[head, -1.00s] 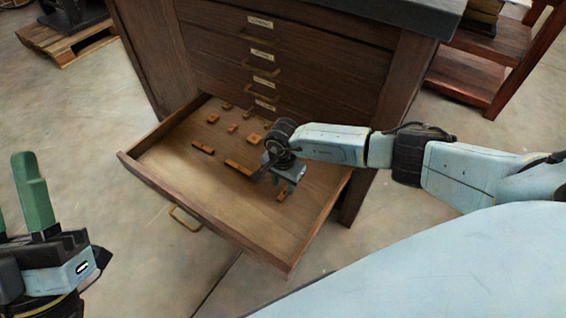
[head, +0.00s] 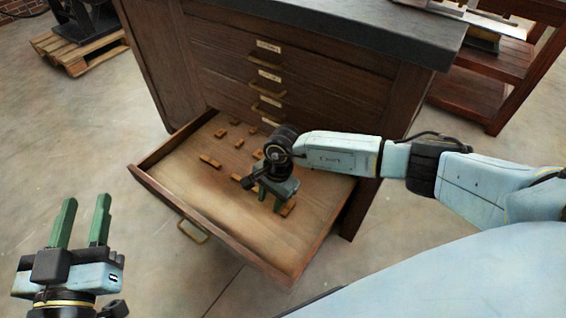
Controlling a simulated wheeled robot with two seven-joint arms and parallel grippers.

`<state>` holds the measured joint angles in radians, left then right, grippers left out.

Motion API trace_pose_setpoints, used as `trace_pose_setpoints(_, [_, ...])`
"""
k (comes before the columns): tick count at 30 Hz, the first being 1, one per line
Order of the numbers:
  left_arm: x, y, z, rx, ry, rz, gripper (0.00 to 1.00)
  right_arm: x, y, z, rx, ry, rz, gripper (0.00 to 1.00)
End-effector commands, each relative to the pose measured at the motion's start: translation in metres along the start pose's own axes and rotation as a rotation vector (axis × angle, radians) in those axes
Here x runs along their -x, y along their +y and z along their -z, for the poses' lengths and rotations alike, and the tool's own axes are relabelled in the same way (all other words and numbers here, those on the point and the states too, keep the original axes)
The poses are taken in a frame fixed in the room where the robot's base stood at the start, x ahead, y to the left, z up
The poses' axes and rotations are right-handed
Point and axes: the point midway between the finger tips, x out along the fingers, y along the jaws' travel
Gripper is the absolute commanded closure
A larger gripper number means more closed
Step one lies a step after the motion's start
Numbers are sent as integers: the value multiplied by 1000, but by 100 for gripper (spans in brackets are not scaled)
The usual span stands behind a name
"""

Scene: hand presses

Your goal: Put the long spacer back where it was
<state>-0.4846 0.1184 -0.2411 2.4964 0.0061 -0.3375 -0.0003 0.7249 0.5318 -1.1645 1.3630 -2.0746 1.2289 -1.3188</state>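The spacers are small orange-brown wooden pieces lying in the open drawer (head: 225,215). One longer piece (head: 238,179) lies left of my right gripper and is partly hidden by it; I cannot tell surely that it is the long spacer. Another oblong piece (head: 210,161) lies further left, and one (head: 288,208) lies just right of the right fingertips. My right gripper (head: 270,202) points down low over the drawer floor, green fingers apart, with nothing clearly seen between them. My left gripper (head: 83,222) is open and empty, outside the drawer at lower left.
Several smaller pieces (head: 239,143) lie toward the back of the drawer. The drawer's front part is bare. The cabinet (head: 215,60) with shut, labelled drawers stands behind. A red-brown shelf (head: 495,80) is at right, a pallet (head: 82,55) at far left.

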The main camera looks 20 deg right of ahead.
Motion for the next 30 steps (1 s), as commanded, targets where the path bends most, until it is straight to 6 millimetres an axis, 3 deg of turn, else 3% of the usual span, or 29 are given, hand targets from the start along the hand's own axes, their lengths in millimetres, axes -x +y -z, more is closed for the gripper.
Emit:
trace_pose_setpoints(1, [0, 0, 0, 0, 0, 0, 64, -6, 0, -43, -45, -133, 33, 63])
trace_pose_setpoints(2, [0, 0, 0, 0, 0, 0, 64, -6, -2, -71, -88, -228, 56, 63])
trace_pose_setpoints(3, [0, 0, 0, 0, 0, 0, 64, -1, -4, -110, -159, -368, 85, 63])
trace_pose_setpoints(5, [0, 0, 0, 0, 1, 0, 64, 17, -8, -169, -293, -606, 118, 63])
trace_pose_setpoints(6, [0, 0, 0, 0, 1, 0, 64, 37, -11, -206, -399, -778, 126, 63])
trace_pose_setpoints(8, [0, 0, 0, 0, 1, 0, 64, 76, -16, -249, -579, -1039, 117, 63])
trace_pose_setpoints(9, [0, 0, 0, 0, 1, 0, 64, 105, -20, -267, -705, -1208, 94, 63])
trace_pose_setpoints(12, [0, 0, 0, 0, 2, 0, 64, 178, -28, -284, -1032, -1614, -16, 63])
trace_pose_setpoints(14, [0, 0, 0, 0, 2, 0, 64, 217, -30, -275, -1232, -1843, -124, 63])
trace_pose_setpoints(16, [0, 0, 0, 0, 2, 0, 64, 253, -29, -252, -1461, -2092, -286, 63])
trace_pose_setpoints(19, [0, 0, 0, 0, 2, -1, 64, 285, -19, -206, -1769, -2407, -594, 63])
trace_pose_setpoints(20, [0, 0, 0, 0, 2, -1, 64, 290, -14, -192, 1807, 2427, 684, 63])
trace_pose_setpoints(24, [0, 0, 0, 0, 2, 0, 64, 294, 17, -139, 1493, 1916, 870, 63])
trace_pose_setpoints(30, [0, 0, 0, 1, 2, 0, 64, 287, 49, -112, 1236, 1525, 988, 63])
